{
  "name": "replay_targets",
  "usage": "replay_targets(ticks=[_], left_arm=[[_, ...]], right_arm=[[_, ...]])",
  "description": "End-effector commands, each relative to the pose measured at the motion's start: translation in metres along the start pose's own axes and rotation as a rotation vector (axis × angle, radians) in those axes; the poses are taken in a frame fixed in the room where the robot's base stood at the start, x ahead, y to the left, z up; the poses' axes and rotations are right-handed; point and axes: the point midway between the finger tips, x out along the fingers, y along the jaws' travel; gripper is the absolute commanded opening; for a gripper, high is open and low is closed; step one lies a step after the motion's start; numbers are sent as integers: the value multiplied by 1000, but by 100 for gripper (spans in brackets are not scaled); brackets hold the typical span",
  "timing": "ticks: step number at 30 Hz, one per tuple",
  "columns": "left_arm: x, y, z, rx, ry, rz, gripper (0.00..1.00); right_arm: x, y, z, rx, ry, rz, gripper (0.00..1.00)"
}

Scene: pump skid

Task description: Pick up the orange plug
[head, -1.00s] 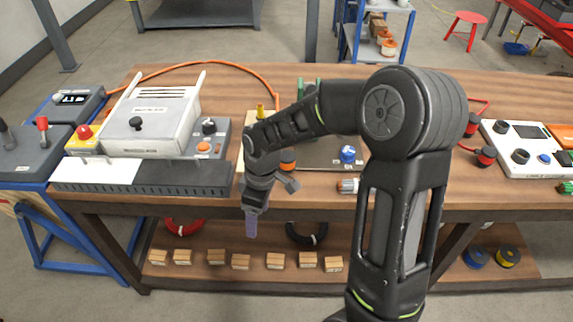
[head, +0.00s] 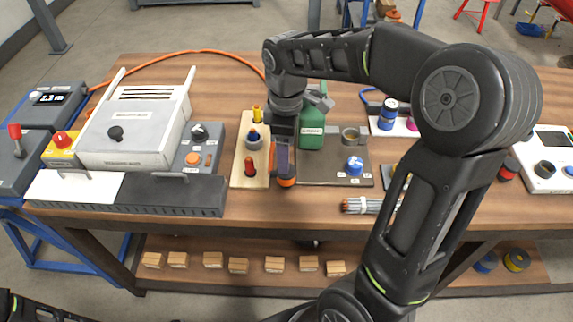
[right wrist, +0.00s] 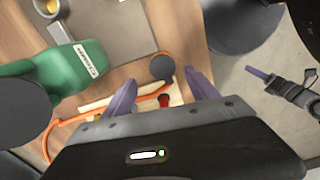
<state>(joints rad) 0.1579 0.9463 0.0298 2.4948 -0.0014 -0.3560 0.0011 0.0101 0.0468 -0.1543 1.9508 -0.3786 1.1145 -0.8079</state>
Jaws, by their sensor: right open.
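The orange plug (head: 286,181) has a dark top and stands at the right edge of the light wooden board (head: 240,178), partly hidden by my right gripper (head: 283,160). That gripper points down over it and is open. In the right wrist view its two purple fingers (right wrist: 160,93) are apart, with a red plug (right wrist: 163,100) and a dark round top (right wrist: 162,67) showing between and beyond them. I cannot tell whether the fingers touch the orange plug. My left gripper (right wrist: 262,76) seems to show at the right of the wrist view; its opening is unclear.
On the board stand a yellow plug (head: 257,114), a blue-grey one (head: 254,138) and a red one (head: 250,166). A green bottle (head: 312,128) and a blue knob (head: 354,165) are close on the right. A grey control box (head: 200,150) stands left.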

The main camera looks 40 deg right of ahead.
Motion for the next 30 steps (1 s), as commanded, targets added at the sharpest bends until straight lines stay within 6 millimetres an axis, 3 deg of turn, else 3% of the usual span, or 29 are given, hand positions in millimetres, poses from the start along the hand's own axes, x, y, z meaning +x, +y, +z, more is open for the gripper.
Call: replay_targets(ticks=[9,18,30], left_arm=[[0,-1,1,-1,-1,-1,36],[-1,0,0,-1,-1,-1,36],[-2,0,0,-1,-1,-1,36]], right_arm=[[1,0,0,0,0,-1,68],[26,-1,0,0,-1,-1,68],[34,-2,0,0,-3,-4,68]])
